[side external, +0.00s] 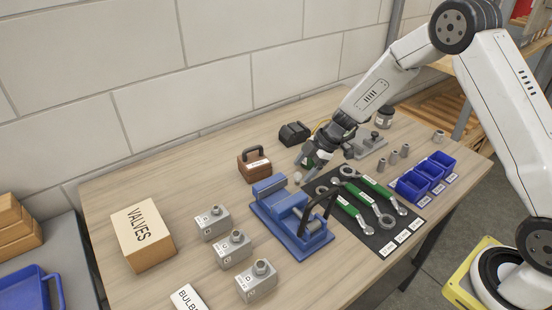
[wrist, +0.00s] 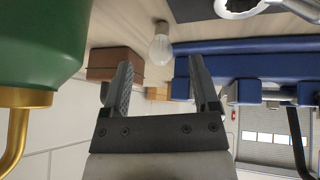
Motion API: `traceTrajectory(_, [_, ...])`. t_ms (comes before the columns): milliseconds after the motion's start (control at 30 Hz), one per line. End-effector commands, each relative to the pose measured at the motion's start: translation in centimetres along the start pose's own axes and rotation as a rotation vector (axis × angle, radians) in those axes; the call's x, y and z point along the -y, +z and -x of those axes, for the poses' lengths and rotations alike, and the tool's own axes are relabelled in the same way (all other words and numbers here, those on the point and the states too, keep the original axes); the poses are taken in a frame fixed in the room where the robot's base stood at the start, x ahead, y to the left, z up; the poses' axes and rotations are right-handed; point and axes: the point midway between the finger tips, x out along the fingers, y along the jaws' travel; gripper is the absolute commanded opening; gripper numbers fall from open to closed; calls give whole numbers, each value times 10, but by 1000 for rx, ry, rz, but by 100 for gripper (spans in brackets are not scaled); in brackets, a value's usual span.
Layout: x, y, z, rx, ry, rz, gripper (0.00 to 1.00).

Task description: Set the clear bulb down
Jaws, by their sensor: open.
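A pale round bulb (wrist: 160,48) shows in the wrist view, where the picture is upside down. It seems to rest on the wooden tabletop, base down, just past my fingertips and in line with the gap between them. In the side external view the bulb (side external: 297,178) is a small pale spot below my gripper (side external: 306,163), left of the wrench mat. My gripper (wrist: 160,66) is open, with a finger on each side of the gap and nothing gripped. Whether the fingertips still overlap the bulb in depth is hard to tell.
A blue vise (side external: 285,215) stands close in front of the bulb. A brown block with a handle (side external: 254,167) is to its left. A black mat (side external: 375,238) with green-handled wrenches lies to the right. A green object (wrist: 35,45) with a gold handle is close to the wrist camera.

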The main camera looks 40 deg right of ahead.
Motion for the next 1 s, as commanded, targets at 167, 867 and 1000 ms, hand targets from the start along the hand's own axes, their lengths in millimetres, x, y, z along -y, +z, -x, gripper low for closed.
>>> traceTrajectory(167, [1,0,-21,1,-2,0,78])
traceTrajectory(867, [1,0,-35,1,0,-1,78])
traceTrajectory(1000, [1,0,-35,1,0,-1,46])
